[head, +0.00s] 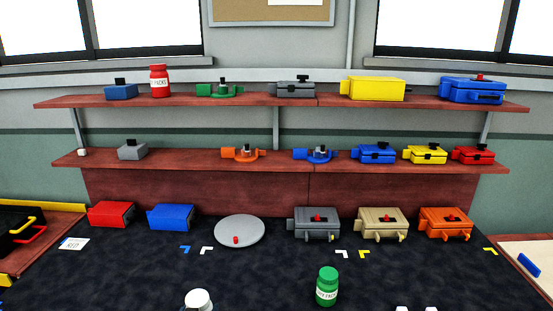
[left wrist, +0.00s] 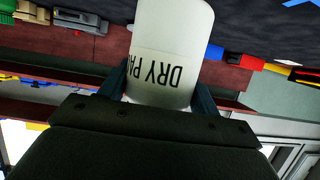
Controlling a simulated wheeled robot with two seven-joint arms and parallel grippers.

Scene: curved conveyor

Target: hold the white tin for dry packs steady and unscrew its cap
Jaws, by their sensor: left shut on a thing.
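The white tin (head: 199,300) shows at the bottom edge of the head view, where only its white top is in the picture. In the left wrist view the white tin (left wrist: 172,45) fills the middle, with "DRY PA" readable upside down on its label. My left gripper (left wrist: 162,98) is shut on it, with dark fingers on both sides. The gripper body hides part of the tin. I cannot make out the cap's edge clearly. My right gripper is not in view.
A green tin (head: 327,287) stands to the right on the dark mat. A round grey disc (head: 240,230) with a red knob and several coloured boxes line the back. A red tin (head: 159,82) stands on the upper shelf. Two pale shapes (head: 402,308) show at the bottom edge.

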